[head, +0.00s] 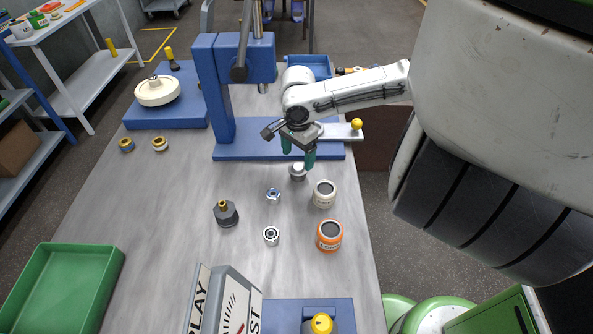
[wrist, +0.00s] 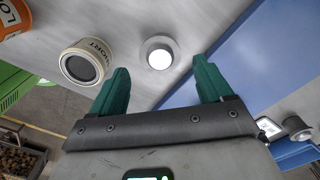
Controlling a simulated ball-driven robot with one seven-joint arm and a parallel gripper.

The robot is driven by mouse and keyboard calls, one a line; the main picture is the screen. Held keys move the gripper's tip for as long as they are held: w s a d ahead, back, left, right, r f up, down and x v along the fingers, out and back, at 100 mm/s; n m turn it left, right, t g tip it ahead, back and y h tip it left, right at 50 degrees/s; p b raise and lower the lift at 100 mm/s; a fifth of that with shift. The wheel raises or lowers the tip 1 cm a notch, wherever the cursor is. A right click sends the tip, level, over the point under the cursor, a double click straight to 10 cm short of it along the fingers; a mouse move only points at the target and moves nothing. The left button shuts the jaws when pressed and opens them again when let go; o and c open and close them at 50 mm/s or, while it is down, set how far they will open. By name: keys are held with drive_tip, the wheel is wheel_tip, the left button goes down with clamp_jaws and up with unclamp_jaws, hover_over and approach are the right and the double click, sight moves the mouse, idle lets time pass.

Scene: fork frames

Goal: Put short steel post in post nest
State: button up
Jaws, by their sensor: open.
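A short round steel post (head: 298,172) stands on the grey bench just under my gripper (head: 298,160). In the wrist view the post (wrist: 158,55) has a bright round top and lies just beyond the gap between my green fingertips (wrist: 162,72). My gripper is open and empty. A cream cup-like nest (head: 324,195) with a dark opening stands to the front right of the post; its label in the wrist view (wrist: 85,62) ends in "ORT". An orange nest (head: 329,236) with a label starting "LO" stands nearer me.
A blue press (head: 235,90) with a blue base stands behind the post. A hex nut (head: 273,194), a dark hex fitting (head: 226,213) and a small steel fitting (head: 271,236) lie left of the nests. A green tray (head: 65,285) is at front left.

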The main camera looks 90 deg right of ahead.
sight(298, 166)
drive_tip(key=shift+s+d+f+p, duration=0.1)
drive_tip(key=shift+f+p, duration=0.45)
drive_tip(key=shift+f, duration=2.15)
drive_tip(key=shift+c, duration=0.2)
drive_tip(key=c, duration=1.4)
drive_tip(key=shift+r, duration=0.1)
